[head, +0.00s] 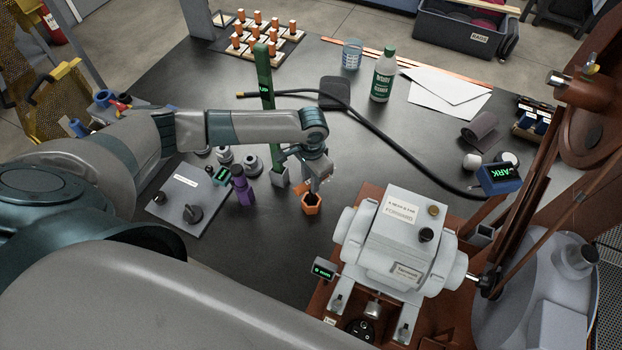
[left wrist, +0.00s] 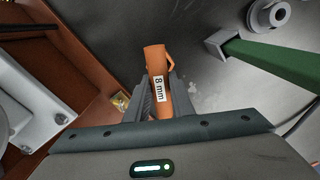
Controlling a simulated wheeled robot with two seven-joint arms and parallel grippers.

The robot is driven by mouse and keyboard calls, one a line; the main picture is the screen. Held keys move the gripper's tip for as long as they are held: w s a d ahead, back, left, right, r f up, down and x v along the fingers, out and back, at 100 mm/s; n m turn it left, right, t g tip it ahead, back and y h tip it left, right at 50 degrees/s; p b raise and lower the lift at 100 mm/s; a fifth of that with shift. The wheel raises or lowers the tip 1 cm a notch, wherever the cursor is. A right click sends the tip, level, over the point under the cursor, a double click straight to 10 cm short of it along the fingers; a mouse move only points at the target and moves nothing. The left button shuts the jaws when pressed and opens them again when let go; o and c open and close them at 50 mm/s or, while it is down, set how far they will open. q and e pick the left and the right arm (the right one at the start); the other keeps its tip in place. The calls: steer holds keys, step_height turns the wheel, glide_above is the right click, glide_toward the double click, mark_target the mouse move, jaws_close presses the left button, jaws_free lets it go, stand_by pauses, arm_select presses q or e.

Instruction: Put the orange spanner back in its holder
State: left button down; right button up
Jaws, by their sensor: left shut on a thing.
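My left gripper (head: 318,180) is shut on the orange spanner (head: 312,203), low over the dark table between the green post and the grey machine. In the left wrist view the spanner (left wrist: 157,75) sits between the two fingers (left wrist: 160,100), with its "8 mm" label facing the camera. Its orange end sticks out past the fingertips. I cannot tell whether that end touches the table. I cannot make out for sure which thing is the spanner's holder. My right gripper is not in view.
A green post (head: 264,80) stands just behind the gripper, and a purple piece (head: 242,186) stands to the left. The grey machine (head: 400,240) on its brown base is close on the right. A black hose (head: 370,128) crosses the table. Bare table lies in front of the gripper.

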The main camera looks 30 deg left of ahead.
arm_select(q)
steer(key=c, duration=1.5)
jaws_free()
steer(key=shift+o, duration=0.2)
steer(key=shift+r, duration=0.1)
step_height(320, 180, up, 17)
steer(key=b, duration=0.4)
